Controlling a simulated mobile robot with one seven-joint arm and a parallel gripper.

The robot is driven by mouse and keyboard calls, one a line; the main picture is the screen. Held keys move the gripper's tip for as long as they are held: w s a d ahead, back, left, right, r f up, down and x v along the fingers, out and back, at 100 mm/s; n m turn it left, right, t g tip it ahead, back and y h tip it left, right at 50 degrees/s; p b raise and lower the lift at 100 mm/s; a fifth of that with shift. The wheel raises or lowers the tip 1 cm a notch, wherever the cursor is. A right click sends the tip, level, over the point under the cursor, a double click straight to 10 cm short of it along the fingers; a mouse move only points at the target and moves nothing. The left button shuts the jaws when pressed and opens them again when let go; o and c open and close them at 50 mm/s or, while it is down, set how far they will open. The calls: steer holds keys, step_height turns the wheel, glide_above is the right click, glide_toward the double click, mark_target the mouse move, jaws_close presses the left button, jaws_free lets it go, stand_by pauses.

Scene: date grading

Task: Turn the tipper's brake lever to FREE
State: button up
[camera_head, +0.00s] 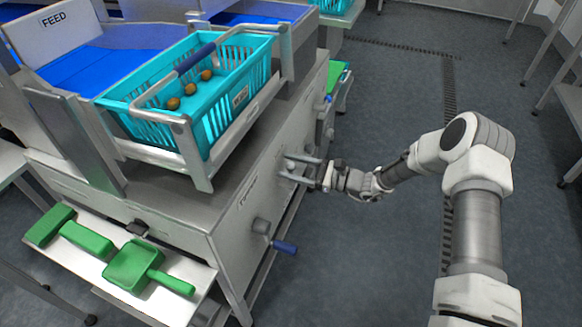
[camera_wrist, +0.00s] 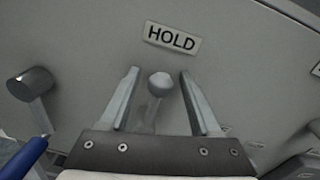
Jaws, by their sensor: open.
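The brake lever ends in a pale round knob (camera_wrist: 160,84) on the grey side panel, in the wrist view. It stands just below a plate marked HOLD (camera_wrist: 172,38). My gripper (camera_wrist: 158,80) is open, with one finger on each side of the knob and a visible gap to each. In the head view my gripper (camera_head: 303,172) is at the side panel of the machine, by the small knob (camera_head: 290,164). The tipper's cradle (camera_head: 199,172) above holds a turquoise crate (camera_head: 222,123) with several brown dates. No FREE mark is readable.
A crank with a blue handle (camera_head: 284,247) sticks out of the same panel, lower and nearer; its handle (camera_wrist: 25,158) shows at the wrist view's left. The floor right of the machine is open.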

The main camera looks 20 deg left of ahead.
jaws_close()
stand_by(1.4)
